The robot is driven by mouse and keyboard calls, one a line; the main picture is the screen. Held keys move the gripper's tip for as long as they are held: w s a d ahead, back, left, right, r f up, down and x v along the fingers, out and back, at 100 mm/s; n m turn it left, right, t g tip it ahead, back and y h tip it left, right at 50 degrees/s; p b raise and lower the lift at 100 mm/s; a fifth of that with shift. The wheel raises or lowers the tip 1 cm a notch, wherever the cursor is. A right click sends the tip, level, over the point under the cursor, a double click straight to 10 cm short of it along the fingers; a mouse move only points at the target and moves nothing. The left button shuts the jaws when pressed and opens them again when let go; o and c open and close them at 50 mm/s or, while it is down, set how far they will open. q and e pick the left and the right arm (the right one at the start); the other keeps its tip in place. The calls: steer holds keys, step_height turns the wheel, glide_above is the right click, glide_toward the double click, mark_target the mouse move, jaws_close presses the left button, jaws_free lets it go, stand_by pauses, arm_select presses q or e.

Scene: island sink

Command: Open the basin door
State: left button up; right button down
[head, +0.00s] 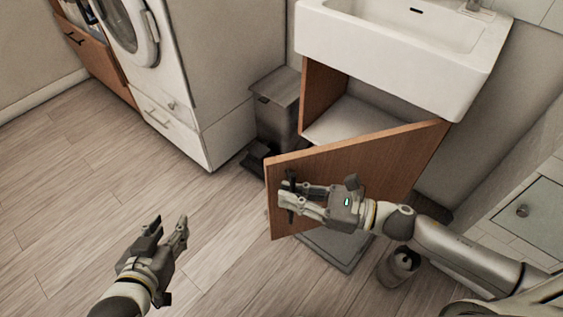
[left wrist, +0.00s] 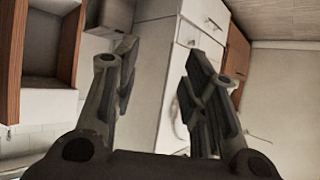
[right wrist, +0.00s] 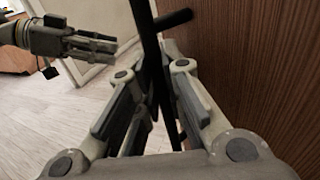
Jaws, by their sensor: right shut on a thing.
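The basin door (head: 395,160) is a brown wooden panel under the white basin (head: 400,45). It stands swung out from the cabinet, hinged on the right. Its dark bar handle (head: 290,190) is near the free left edge. My right gripper (head: 292,200) is at the handle, and in the right wrist view its fingers are closed around the dark handle bar (right wrist: 152,60) beside the wood. My left gripper (head: 168,228) is open and empty above the floor, left of the door and apart from it. The left wrist view shows its fingers spread with nothing between.
The cabinet's pale inner floor (head: 345,120) shows bare. A grey bin (head: 277,105) stands left of the cabinet, next to the white washing machine (head: 205,80). A grey scale-like slab (head: 335,248) and a small container (head: 398,266) lie below the door. The floor at left is clear.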

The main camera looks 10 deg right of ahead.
arm_select(q)
steer(key=shift+s+a+f+g+p, duration=0.25)
steer(key=shift+s+f+g, duration=0.15)
steer(key=shift+s+f, duration=0.15)
steer(key=shift+s+a+f+g+p, duration=0.2)
steer(key=shift+s+f+g, duration=0.2)
steer(key=shift+s+f, duration=0.15)
arm_select(e)
steer(key=s+d+n+g+y, duration=0.1)
steer(key=s+d+n+g, duration=0.1)
steer(key=s, duration=0.6)
steer(key=s+d+n+g+y, duration=0.1)
steer(key=s+d+n+g, duration=0.2)
steer(key=s, duration=0.5)
steer(key=shift+s+d+g, duration=0.2)
steer(key=shift+d+g, duration=0.7)
steer(key=shift+g, duration=0.4)
steer(key=c, duration=1.8)
jaws_free()
steer(key=d, duration=1.2)
steer(key=shift+s, duration=0.4)
arm_select(q)
steer(key=shift+d, duration=0.1)
